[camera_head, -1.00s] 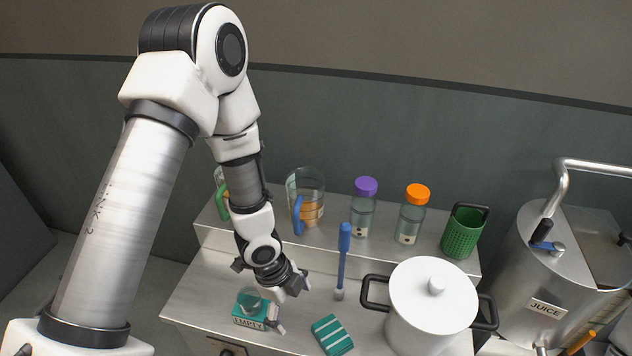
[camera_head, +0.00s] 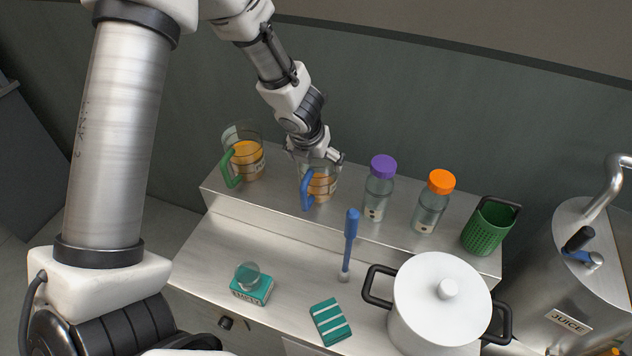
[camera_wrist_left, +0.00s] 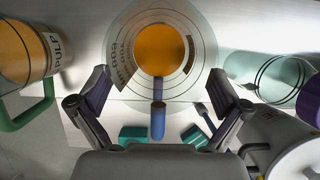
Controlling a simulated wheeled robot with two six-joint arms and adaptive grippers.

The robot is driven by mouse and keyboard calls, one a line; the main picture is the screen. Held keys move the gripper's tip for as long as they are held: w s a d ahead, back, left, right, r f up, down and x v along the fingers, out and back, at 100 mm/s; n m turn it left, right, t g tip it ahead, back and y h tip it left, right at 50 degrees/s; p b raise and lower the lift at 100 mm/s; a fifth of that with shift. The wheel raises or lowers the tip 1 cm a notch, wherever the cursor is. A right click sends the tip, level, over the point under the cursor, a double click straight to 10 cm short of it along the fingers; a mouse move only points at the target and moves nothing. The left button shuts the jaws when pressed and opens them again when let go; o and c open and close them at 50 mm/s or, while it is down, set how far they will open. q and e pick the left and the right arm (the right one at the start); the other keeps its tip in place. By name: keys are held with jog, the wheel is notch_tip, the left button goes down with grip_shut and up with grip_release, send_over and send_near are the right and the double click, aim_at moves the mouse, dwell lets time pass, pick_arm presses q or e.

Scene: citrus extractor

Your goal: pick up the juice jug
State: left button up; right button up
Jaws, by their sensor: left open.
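A clear jug with a blue handle (camera_head: 307,191) and orange contents stands on the raised back shelf. I take it for the juice jug; its label is not readable. My left gripper (camera_head: 316,160) is over its top and hides part of the rim. In the left wrist view I look down into this jug (camera_wrist_left: 158,48), with its blue handle toward the gripper. The open fingers lie on either side, with nothing gripped. A second clear jug (camera_head: 244,153) with a green handle stands to the left. It reads PULP in the left wrist view (camera_wrist_left: 22,52). My right gripper is not in view.
A purple-capped bottle (camera_head: 379,190), an orange-capped bottle (camera_head: 432,205) and a green basket (camera_head: 488,230) stand right along the shelf. The JUICE machine (camera_head: 575,280) is far right.

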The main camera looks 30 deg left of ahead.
pick_arm(q)
jog(key=shift+s+r, duration=0.2)
jog(key=shift+s, duration=0.05)
jog(key=c, duration=1.5)
